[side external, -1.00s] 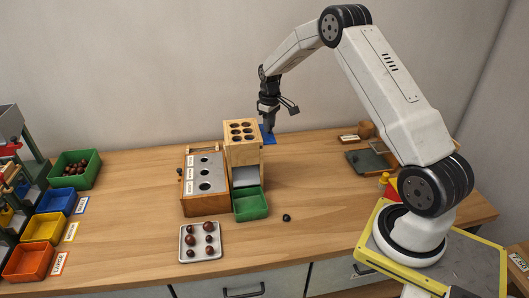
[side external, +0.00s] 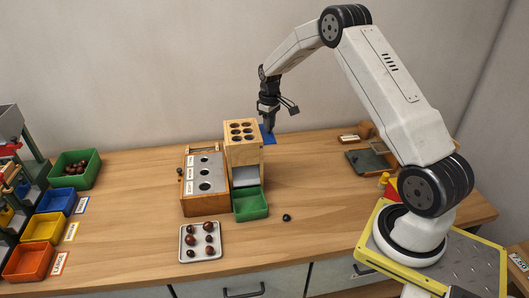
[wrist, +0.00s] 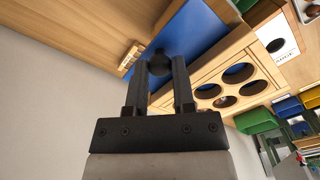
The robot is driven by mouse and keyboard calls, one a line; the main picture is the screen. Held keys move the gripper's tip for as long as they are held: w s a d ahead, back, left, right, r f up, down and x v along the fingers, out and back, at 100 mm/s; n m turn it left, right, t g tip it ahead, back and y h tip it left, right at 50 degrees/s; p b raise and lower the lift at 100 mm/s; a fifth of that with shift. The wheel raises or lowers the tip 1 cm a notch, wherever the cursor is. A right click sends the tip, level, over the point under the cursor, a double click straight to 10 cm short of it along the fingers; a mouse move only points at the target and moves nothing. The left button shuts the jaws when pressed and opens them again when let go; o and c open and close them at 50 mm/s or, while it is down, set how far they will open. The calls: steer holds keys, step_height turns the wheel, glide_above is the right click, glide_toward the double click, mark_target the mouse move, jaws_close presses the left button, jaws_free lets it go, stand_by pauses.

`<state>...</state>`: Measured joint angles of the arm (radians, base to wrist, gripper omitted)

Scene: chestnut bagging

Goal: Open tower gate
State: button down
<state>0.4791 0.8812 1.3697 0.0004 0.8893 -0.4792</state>
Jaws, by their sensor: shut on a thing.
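The wooden tower (side external: 243,156) stands mid-table with several round holes in its top. In the wrist view the tower top (wrist: 262,97) is at the right, and a brownish thing shows in one hole. The blue gate plate (side external: 268,135) sticks out from the tower's right side; the blue plate also shows in the wrist view (wrist: 195,32). A dark round knob (wrist: 158,60) is at the plate's edge. My gripper (side external: 268,124) points down beside the tower top, its fingertips (wrist: 160,66) closed around the knob. The far side of the knob is hidden.
A green bin (side external: 250,204) stands below the tower's front. A wooden box with graded holes (side external: 205,204) is left of the tower. A tray of chestnuts (side external: 200,254) is in front, and a loose chestnut (side external: 287,217) lies right of the bin. The table right of the tower is mostly clear.

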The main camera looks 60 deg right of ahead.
steer(key=s+d, duration=0.6)
stand_by(0.4)
steer(key=shift+d, duration=0.1)
steer(key=shift+c, duration=2.3)
jaws_free()
steer(key=shift+r, duration=0.1)
step_height(320, 180, up, 8)
